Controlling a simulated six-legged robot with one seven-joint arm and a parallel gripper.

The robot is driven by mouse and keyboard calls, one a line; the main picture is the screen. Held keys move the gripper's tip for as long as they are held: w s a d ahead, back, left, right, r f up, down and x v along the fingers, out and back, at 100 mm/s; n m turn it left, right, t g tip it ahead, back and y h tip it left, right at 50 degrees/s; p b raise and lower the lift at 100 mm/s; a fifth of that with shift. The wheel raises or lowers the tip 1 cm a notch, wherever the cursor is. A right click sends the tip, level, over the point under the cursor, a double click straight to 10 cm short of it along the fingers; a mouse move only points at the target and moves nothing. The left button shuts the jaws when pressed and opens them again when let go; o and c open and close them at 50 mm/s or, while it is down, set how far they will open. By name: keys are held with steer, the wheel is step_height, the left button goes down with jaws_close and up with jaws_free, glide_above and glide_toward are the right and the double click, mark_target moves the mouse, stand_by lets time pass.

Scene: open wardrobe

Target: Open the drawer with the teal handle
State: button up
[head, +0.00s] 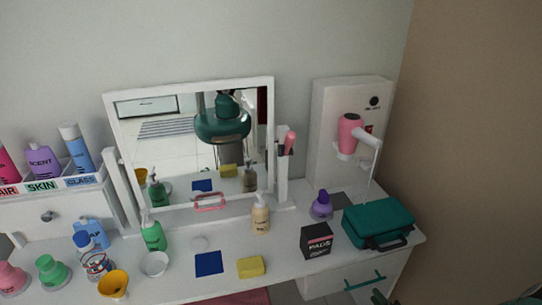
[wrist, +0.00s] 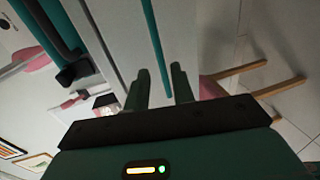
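The drawer (head: 340,283) with the teal handle (head: 364,281) is in the vanity's right end, below the tabletop, and its front looks closed. In the wrist view the teal handle (wrist: 153,42) is a long thin bar across the pale drawer front (wrist: 185,35). My gripper (wrist: 160,72) is open, with one dark green finger on each side of the bar's line. Nothing is held. I cannot tell how far the fingertips are from the bar. In the head view only dark green bits of my arm show at the bottom edge, near the handle.
A teal case (head: 380,220) stands on the tabletop above the drawer, beside a black box (head: 317,240). A mirror (head: 190,150), bottles and a pink hairdryer (head: 352,135) stand behind. The wrist view shows wooden legs (wrist: 240,72) on the tiled floor.

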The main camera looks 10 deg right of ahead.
steer(key=shift+w+a, duration=0.15)
steer(key=shift+w, duration=0.9)
steer(key=w+a+r+n+g+y, duration=0.2)
steer(key=a+r+n+g+y, duration=0.3)
steer(key=a+r+n, duration=0.65)
steer(key=w+a+r+n+g+y, duration=0.2)
steer(key=a+r+n+g+y, duration=0.25)
steer(key=a+r+n, duration=0.9)
steer(key=s+a+r+n+h, duration=0.3)
steer(key=s+r+n+h, duration=0.2)
steer(key=n, duration=0.9)
steer(key=s+a+r+n+h, duration=0.3)
steer(key=s+r+n+h, duration=0.1)
steer(key=s+r+n, duration=0.7)
step_height(320, 180, up, 4)
steer(key=n, duration=0.3)
steer(key=shift+a+f+n+g+h, duration=0.15)
steer(key=shift+n+g+h, duration=0.2)
steer(key=shift+n, duration=0.05)
